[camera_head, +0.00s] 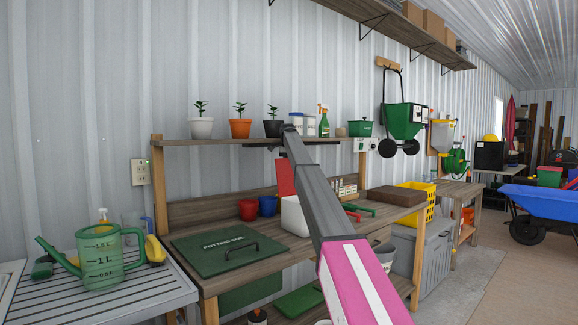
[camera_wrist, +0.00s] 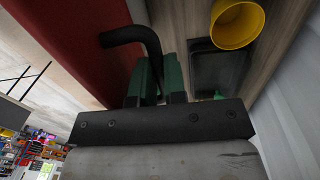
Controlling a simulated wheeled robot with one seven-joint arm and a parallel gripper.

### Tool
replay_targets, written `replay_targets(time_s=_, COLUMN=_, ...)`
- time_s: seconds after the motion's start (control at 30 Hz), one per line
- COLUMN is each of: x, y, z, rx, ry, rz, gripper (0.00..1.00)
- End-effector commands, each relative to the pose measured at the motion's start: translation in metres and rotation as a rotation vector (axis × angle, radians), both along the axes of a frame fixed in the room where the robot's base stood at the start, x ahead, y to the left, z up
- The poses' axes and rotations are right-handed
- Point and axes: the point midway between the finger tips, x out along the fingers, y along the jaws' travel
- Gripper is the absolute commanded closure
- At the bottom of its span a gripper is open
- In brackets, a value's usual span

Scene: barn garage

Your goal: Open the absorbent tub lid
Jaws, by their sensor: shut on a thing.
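The white tub (camera_head: 294,216) stands on the workbench, partly hidden behind my arm. Its red lid (camera_head: 285,177) stands steeply raised above the tub; whether it is fully back cannot be told. In the wrist view the red lid (camera_wrist: 62,45) fills the upper left, with a black bent handle (camera_wrist: 125,36). My gripper (camera_wrist: 158,75) is shut on this handle, its dark green fingers close together around it. In the head view the fingers are hidden; only my arm's dark end shows above the lid. The tub's inside is not visible.
A green potting bin lid (camera_head: 228,253) lies left of the tub, with red (camera_head: 248,209) and blue (camera_head: 268,206) pots behind. Above, a shelf (camera_head: 215,142) holds plants and bottles. A brown box (camera_head: 396,196) sits right. A yellow cup (camera_wrist: 236,26) shows in the wrist view.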

Motion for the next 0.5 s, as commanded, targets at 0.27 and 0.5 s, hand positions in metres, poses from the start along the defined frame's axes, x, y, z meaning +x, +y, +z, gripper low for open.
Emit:
replay_targets(time_s=0.27, x=-0.0031, y=-0.0004, z=-0.0034, rx=0.000, ry=0.006, rz=0.000, gripper=0.62)
replay_targets(time_s=0.5, x=-0.0014, y=-0.0004, z=-0.0012, rx=0.001, ry=0.003, rz=0.000, gripper=0.62)
